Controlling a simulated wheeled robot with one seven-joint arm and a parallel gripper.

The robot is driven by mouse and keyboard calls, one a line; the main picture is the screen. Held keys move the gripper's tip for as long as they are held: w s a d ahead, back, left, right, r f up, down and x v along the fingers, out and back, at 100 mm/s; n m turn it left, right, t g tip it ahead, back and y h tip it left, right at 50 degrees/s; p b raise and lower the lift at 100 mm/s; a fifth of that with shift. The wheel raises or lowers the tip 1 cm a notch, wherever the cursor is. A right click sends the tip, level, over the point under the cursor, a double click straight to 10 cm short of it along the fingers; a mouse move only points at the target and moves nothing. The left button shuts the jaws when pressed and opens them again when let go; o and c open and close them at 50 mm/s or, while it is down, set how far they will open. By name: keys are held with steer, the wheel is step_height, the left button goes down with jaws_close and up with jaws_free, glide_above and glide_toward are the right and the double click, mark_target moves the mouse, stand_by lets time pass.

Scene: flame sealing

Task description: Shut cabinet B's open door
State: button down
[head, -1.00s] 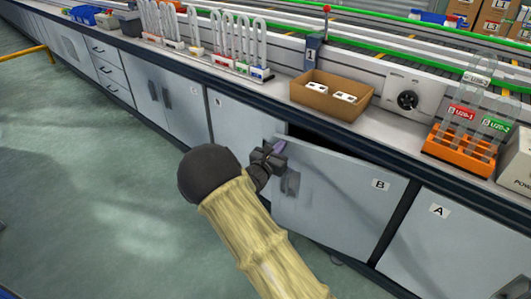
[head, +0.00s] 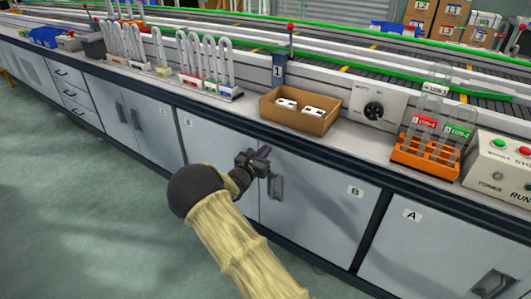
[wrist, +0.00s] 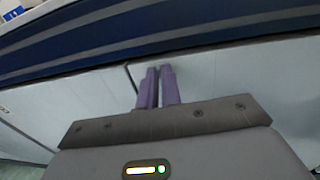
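Cabinet B's door (head: 318,205) is a light grey panel with a "B" label at its upper right and a dark handle (head: 277,188) near its left edge. In the head view it looks flush with the cabinet front, with no dark opening above it. My gripper (head: 265,160) is at the door's upper left corner, beside the handle. In the wrist view its two purple fingers (wrist: 159,87) are together with nothing between them, close to the panel front near a dark vertical seam. Whether they touch the door is unclear.
The counter above holds a cardboard box (head: 300,111) with white items, an orange rack (head: 425,157), a control box (head: 498,165) and glass tubes. Cabinet A (head: 425,250) is to the right, closed. The floor (head: 60,220) at left is clear.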

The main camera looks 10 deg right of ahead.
steer(key=shift+w+d+r, duration=0.35)
steer(key=shift+r, duration=0.15)
steer(key=w+a+f+p+v, duration=0.1)
steer(key=p+v, duration=0.3)
steer(key=v, duration=1.1)
steer(key=shift+a, duration=0.25)
steer(key=shift+w, duration=0.15)
